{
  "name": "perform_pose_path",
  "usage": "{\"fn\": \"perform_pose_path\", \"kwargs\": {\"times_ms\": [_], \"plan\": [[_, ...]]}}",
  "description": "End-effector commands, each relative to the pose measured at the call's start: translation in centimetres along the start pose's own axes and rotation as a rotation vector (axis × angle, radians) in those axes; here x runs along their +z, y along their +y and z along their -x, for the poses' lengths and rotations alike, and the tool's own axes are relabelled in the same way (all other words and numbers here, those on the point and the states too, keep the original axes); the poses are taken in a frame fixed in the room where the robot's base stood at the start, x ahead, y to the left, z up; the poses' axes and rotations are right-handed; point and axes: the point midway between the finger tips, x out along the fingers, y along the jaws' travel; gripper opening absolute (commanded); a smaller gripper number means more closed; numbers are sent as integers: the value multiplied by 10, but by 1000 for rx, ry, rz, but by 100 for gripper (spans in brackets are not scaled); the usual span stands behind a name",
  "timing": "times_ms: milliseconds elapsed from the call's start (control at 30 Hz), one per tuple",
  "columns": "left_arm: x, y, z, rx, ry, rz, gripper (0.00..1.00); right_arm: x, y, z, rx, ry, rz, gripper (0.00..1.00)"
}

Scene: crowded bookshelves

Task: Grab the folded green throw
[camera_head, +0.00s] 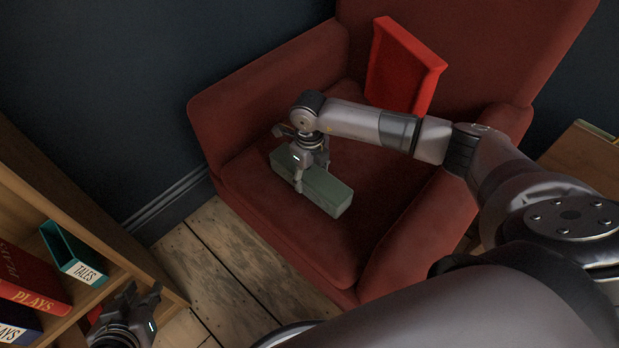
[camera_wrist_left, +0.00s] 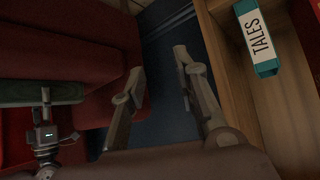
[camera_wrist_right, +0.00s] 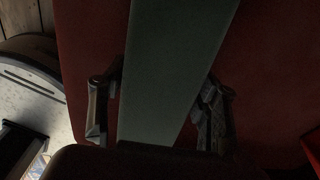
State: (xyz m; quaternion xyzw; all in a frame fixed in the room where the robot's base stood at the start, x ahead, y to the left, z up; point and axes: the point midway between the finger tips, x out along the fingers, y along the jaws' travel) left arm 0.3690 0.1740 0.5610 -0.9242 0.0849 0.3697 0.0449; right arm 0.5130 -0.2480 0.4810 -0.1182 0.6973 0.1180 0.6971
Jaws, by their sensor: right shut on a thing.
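The folded green throw (camera_head: 322,188) is a long grey-green block on the seat of the red armchair (camera_head: 240,105). My right gripper (camera_head: 311,180) reaches down over it and is shut on it, one finger on the near side. In the right wrist view the throw (camera_wrist_right: 175,60) runs between the two fingers of the right gripper (camera_wrist_right: 160,110). Whether the throw touches the seat cannot be told. My left gripper (camera_head: 140,305) is at the lower left by the shelf. In the left wrist view the left gripper (camera_wrist_left: 158,75) is open and empty.
A red tray-like object (camera_head: 402,68) leans on the armchair's back. A wooden bookshelf (camera_head: 110,255) at the left holds a teal TALES book (camera_head: 75,255) and a red PLAYS book (camera_head: 30,280). Wooden floor (camera_head: 215,265) lies between shelf and chair.

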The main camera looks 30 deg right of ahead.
Motion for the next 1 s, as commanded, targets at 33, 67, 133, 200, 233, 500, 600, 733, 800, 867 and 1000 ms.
{"fn": "perform_pose_path", "kwargs": {"times_ms": [33,67,133,200,233,500,600,733,800,867,1000], "plan": [[0,0,0,0,0,0,28,0,0,0,0,0,0,39],[0,0,0,0,0,0,28,0,0,0,0,0,0,37],[0,0,0,0,0,0,28,0,0,0,0,0,0,32],[0,0,0,0,-1,0,28,0,0,0,1,0,0,27],[0,0,0,0,-1,0,28,0,0,0,1,0,0,25],[0,0,0,0,-1,1,28,1,0,1,1,-2,0,17],[0,0,0,0,-1,1,28,1,0,2,1,-2,0,17],[2,0,1,0,-15,1,28,1,0,6,0,-2,0,17],[9,-1,4,-1,-51,1,28,1,0,12,0,-3,0,17],[18,-2,6,-4,-93,1,28,1,0,18,1,-4,0,17],[42,-5,16,-11,-212,4,28,1,0,40,-1,-5,0,17]]}}
